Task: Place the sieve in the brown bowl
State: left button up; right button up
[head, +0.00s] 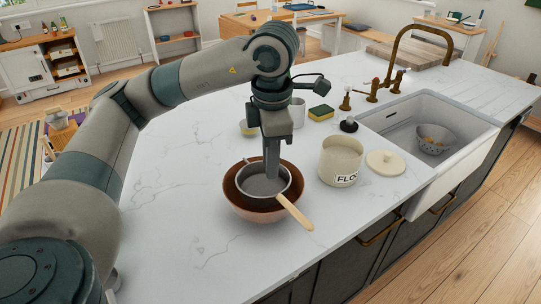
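The sieve (258,186), with a grey mesh basket and a pale wooden handle, sits within the opening of the brown bowl (243,207) on the white counter. Its handle sticks out over the bowl's rim toward the lower right. I cannot tell whether the sieve rests on the bowl. My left gripper (271,172) points straight down, with its fingertips at the sieve's far side, over or just inside the rim. The fingers line up one behind the other, so their opening and any contact with the sieve are hidden. My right gripper is not in view.
A cream flour canister (340,165) stands right of the bowl, its lid (385,163) beside it. A sponge (320,112) and a brass tap (376,90) are behind. The white sink (465,145) holds a colander (436,139). The counter left of the bowl is clear.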

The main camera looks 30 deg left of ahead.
pick_arm(q)
jog(key=shift+r, duration=0.7)
